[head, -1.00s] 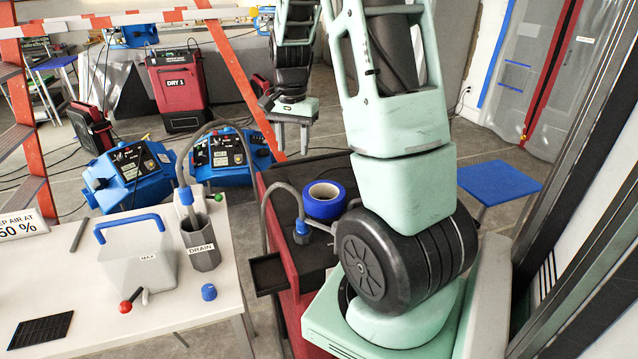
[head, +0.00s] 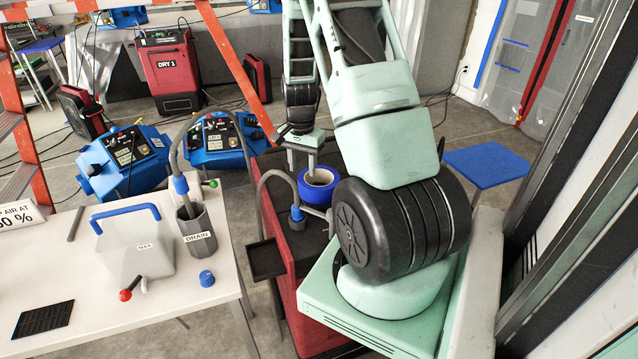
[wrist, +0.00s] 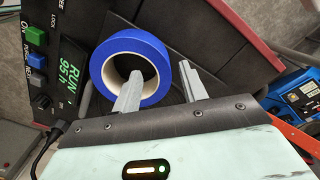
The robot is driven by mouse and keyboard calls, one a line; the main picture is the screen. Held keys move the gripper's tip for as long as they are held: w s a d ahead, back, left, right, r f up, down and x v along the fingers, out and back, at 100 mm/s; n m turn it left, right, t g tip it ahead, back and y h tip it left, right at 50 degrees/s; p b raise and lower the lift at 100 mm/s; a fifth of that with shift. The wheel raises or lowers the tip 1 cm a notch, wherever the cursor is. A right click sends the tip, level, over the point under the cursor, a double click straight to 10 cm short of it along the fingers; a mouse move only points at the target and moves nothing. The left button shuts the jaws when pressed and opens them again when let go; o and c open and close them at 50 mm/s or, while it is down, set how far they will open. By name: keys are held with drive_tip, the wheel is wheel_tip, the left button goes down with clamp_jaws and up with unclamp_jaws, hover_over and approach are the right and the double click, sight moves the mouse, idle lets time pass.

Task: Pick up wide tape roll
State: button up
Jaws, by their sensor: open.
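The wide tape roll is a blue ring with a pale core. In the head view the tape roll (head: 319,198) rests on the black top of a red cart (head: 283,228). My gripper (head: 302,168) is open just above it, fingers pointing down, partly hiding its far side. In the wrist view the tape roll (wrist: 166,70) shows below my gripper (wrist: 158,74). One fingertip overlaps the roll's hole and the other is just outside its right edge, so the roll's wall appears between them. I cannot tell whether either finger touches it.
A grey hose (head: 262,190) arches beside the roll. A panel with a green display (wrist: 70,85) is at the left in the wrist view. A white table (head: 100,310) holds a grey MAX tank (head: 137,255) and a DRAIN pot (head: 198,240). An orange ladder (head: 236,66) stands behind.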

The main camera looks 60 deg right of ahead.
sight(302, 174)
drive_tip(key=shift+w+f+p, duration=0.2)
drive_tip(key=shift+f+p, duration=0.55)
drive_tip(key=shift+f, duration=1.75)
clamp_jaws()
